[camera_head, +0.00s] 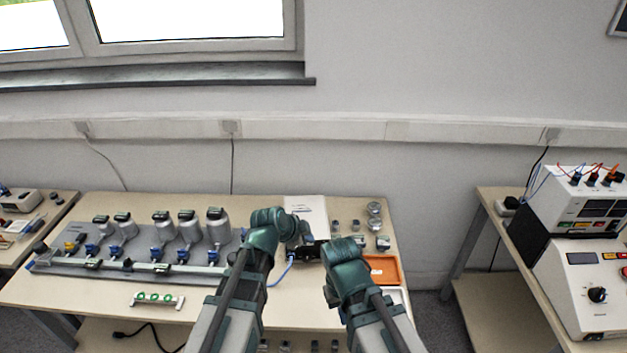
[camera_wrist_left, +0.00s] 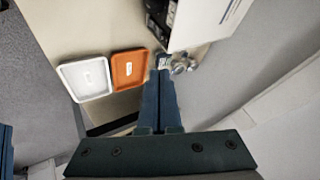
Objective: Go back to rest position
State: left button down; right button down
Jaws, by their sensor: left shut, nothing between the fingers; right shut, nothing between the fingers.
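My left arm reaches over the table in the head view, with its left gripper (camera_head: 306,241) beside a black device under a white box. In the left wrist view the left gripper's fingers (camera_wrist_left: 162,78) are together with nothing between them, pointing toward small metal parts. My right arm is bent over the table's front right. Its right gripper (camera_head: 342,313) hangs low beside the forearm, mostly hidden, and appears shut and empty.
The table (camera_head: 215,313) carries a grey rig (camera_head: 135,268) with several shakers, a green-ringed rack (camera_head: 157,300), a white box (camera_head: 307,209) and an orange tray (camera_head: 383,269). A white tray (camera_wrist_left: 84,78) lies beside the orange one. An instrument bench (camera_head: 497,296) stands right, across a gap.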

pick_arm(q)
jog(key=s+a+f+n+g+y, duration=0.1)
jog(key=s+f+n+g+y, duration=0.1)
jog(key=s+n, duration=0.4)
jog(key=s+a+f+n+g+y, duration=0.1)
jog(key=s+f+n+g+y, duration=0.1)
jog(key=s, duration=1.2)
jog(key=shift+s+a+f+n+g+y, duration=0.3)
jog(key=shift+n+g+y, duration=0.6)
jog(key=shift+n+g, duration=0.75)
jog(key=shift+d+f+n+t, duration=0.1)
jog(key=shift+n+t, duration=0.15)
